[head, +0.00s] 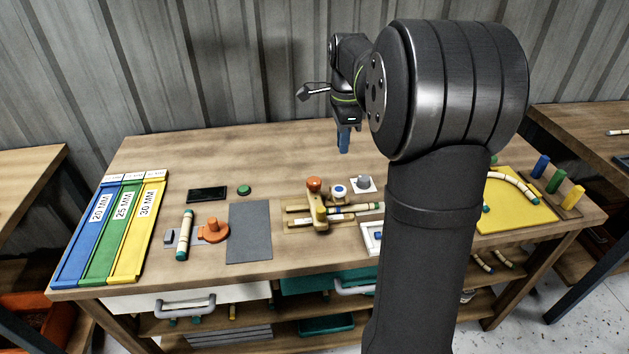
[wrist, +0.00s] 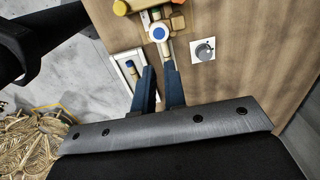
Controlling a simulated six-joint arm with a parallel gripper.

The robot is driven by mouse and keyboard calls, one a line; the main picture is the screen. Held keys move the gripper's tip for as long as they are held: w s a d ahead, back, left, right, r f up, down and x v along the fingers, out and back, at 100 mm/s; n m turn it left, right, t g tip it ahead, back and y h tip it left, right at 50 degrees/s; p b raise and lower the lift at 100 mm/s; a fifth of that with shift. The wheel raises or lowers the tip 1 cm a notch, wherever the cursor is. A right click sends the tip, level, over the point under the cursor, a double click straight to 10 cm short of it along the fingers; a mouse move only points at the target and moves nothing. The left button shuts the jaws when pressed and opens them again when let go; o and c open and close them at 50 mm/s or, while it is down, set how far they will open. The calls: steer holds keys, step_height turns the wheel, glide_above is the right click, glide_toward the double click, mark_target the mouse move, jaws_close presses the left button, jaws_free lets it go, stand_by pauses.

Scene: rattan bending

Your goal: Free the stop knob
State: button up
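A wooden fixture (head: 318,216) near the table's middle holds pale rods and carries an orange round knob (head: 314,184) and a yellow knob (head: 321,212). A white knob with a blue centre (head: 340,191) stands just right of it; it also shows in the wrist view (wrist: 158,33). A grey dial (head: 363,181) sits on a white plate behind it, also in the wrist view (wrist: 204,51). I cannot tell which is the stop knob. My gripper (head: 344,148) hangs above the table's back part, apart from the knobs. Its blue fingers (wrist: 158,72) have an empty gap between them.
A white tray (head: 366,246) lies front right of the fixture, partly behind my arm. To the left are a grey mat (head: 249,233), an orange knobbed piece (head: 213,231), a rod (head: 185,236) and coloured racks (head: 109,230). A yellow board (head: 515,210) is at right.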

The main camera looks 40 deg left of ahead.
mark_target(314, 180)
steer(key=o, duration=0.9)
steer(key=a+r+n, duration=0.2)
steer(key=a+n, duration=0.2)
steer(key=a, duration=0.3)
steer(key=shift+s+a, duration=0.3)
step_height(314, 180, down, 17)
steer(key=shift+a+f, duration=0.1)
steer(key=shift+a, duration=0.05)
steer(key=shift+n, duration=0.3)
steer(key=c, duration=1)
